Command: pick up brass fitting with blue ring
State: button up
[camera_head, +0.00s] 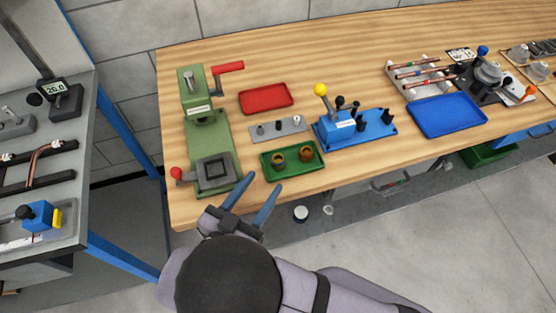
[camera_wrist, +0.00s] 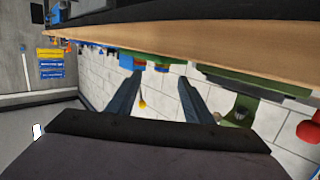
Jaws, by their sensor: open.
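Two brass-coloured fittings, a left one (camera_head: 278,163) and a right one (camera_head: 306,154), stand in a small green tray (camera_head: 267,175) near the table's front edge. I cannot tell in the head view which of them has a blue ring. My gripper (camera_head: 264,183) is open, its two blue-grey fingers spread and pointing toward the table edge, just in front of the tray. It looks empty.
A green press (camera_head: 208,130) with a red knob stands left of the tray. A grey plate with small pins (camera_head: 279,129) and a red tray (camera_head: 266,98) lie behind it. A blue lever fixture (camera_head: 352,128) and a blue tray (camera_head: 447,115) are to the right.

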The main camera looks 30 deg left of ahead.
aim_at(275, 164)
jog(key=shift+w+a+f+p, duration=0.15)
jog(key=shift+w+p, duration=0.3)
jog(key=shift+w, duration=0.7)
jog(key=shift+w+f+p, duration=0.15)
jog(key=shift+w+p, duration=0.25)
jog(key=shift+w, duration=0.75)
jog(key=shift+w+a+f+p, duration=0.15)
jog(key=shift+w+p, duration=0.3)
jog(key=shift+w, duration=0.7)
jog(key=shift+d, duration=0.1)
grip_shut()
